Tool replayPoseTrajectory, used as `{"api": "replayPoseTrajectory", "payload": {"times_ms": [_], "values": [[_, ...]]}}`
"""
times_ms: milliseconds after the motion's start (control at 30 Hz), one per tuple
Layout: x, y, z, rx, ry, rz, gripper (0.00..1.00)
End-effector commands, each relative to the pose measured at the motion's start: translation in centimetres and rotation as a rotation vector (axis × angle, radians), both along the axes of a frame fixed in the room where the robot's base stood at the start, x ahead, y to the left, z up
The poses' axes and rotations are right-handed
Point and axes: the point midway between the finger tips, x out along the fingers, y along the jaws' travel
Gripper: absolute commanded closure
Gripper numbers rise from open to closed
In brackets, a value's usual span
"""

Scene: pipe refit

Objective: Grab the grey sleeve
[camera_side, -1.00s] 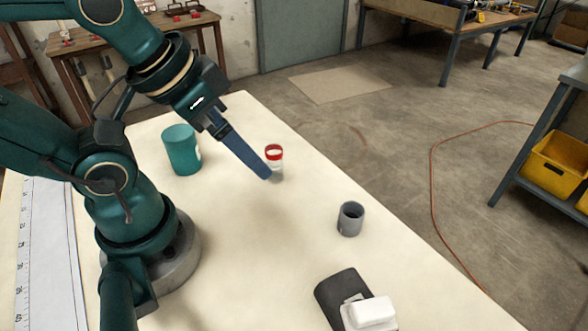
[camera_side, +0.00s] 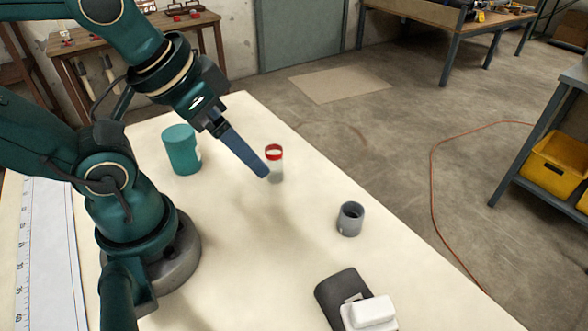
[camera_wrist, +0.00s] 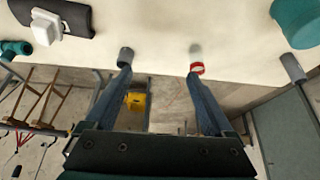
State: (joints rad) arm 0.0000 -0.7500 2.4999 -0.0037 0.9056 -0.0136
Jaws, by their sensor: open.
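The grey sleeve (camera_side: 350,219) stands upright on the cream table, near its right edge in the side view. It also shows in the wrist view (camera_wrist: 125,57), just beyond the tip of the left finger. My gripper (camera_side: 266,175) is to the left of the sleeve and farther back in the side view, above the table and apart from the sleeve. In the wrist view, my gripper (camera_wrist: 158,76) has its two blue fingers spread wide with nothing between them.
A clear container with a red rim (camera_side: 275,165) stands by my fingertips in the side view. A teal canister (camera_side: 181,150) stands farther left. A white block (camera_side: 371,312) on a dark pad (camera_side: 336,293) is at the front. The table between the sleeve and my base is clear.

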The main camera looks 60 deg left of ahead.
Motion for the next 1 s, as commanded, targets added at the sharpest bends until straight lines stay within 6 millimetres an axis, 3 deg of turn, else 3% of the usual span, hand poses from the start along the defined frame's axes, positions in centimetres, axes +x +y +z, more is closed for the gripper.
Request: {"api": "replayPoseTrajectory", "payload": {"times_ms": [167, 467, 733, 1000], "values": [[-0.2, -2.3, 0.7, -0.157, 0.049, 0.068, 0.12], [1.5, -8.0, 1.4, -0.581, 0.4, 0.318, 0.12], [6.4, -11.1, 1.4, -0.946, 0.754, 0.621, 0.12], [12.4, -10.9, -1.5, -1.241, 1.043, 0.949, 0.12]]}}
